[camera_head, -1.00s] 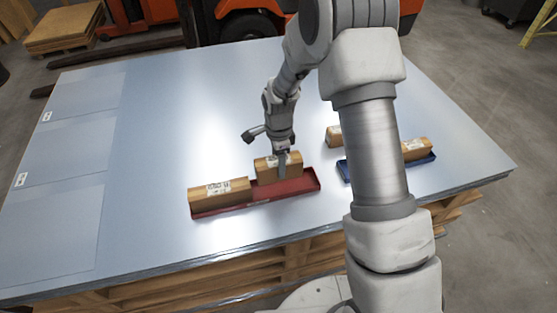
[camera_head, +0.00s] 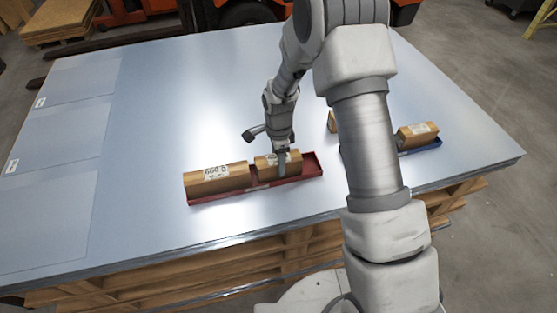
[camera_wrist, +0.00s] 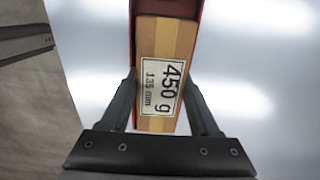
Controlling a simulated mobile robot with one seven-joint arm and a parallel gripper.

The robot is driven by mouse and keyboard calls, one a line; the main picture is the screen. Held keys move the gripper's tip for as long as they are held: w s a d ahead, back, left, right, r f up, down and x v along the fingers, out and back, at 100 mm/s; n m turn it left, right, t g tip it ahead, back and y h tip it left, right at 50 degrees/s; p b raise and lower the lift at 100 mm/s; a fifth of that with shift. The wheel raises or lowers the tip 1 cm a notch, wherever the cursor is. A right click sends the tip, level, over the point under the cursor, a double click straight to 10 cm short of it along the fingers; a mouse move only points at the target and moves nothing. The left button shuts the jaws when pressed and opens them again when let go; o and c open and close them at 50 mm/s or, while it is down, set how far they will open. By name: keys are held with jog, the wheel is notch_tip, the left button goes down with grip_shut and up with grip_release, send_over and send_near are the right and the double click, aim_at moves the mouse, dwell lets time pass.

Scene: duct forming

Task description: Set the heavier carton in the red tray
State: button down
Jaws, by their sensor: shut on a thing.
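The red tray (camera_head: 314,166) lies near the table's front edge. A long carton (camera_head: 215,178) sits in its left part; its label is too small to read surely, perhaps 600 g. A second carton (camera_head: 264,168) is in the tray to its right. My gripper (camera_head: 283,167) is shut on this second carton, pointing down, with one finger across its near side. In the wrist view the carton (camera_wrist: 165,38) between my gripper's fingers (camera_wrist: 160,95) is labelled 450 g, 135 mm, with red tray wall beside it. Whether it touches the tray floor is hidden.
A blue tray (camera_head: 432,147) holds a carton (camera_head: 418,133) on the right, partly behind my arm. Another carton (camera_head: 332,122) shows left of my arm. The metal sheet table (camera_head: 170,110) is clear at the left and back. A forklift stands behind.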

jog(key=shift+c, duration=0.2)
grip_release()
notch_tip(320, 180, up, 18)
jog(key=p, duration=0.1)
jog(key=s+d+r+n+t, duration=0.1)
jog(key=s+d+r+n, duration=0.3)
jog(key=r, duration=0.3)
jog(key=s+d+r+n+t, duration=0.2)
jog(key=s+r+n, duration=0.1)
jog(key=s+r, duration=0.3)
jog(key=s+d+r+n+t, duration=0.1)
jog(key=s+d+r+n, duration=0.1)
jog(key=s+n, duration=0.2)
jog(key=s+d+r+n+t+p, duration=0.1)
jog(key=s+n, duration=0.3)
jog(key=s, duration=0.6)
jog(key=shift+s+d+r+n+t, duration=0.2)
jog(key=shift+d+r+n+t, duration=0.1)
jog(key=shift+d+r+n, duration=0.15)
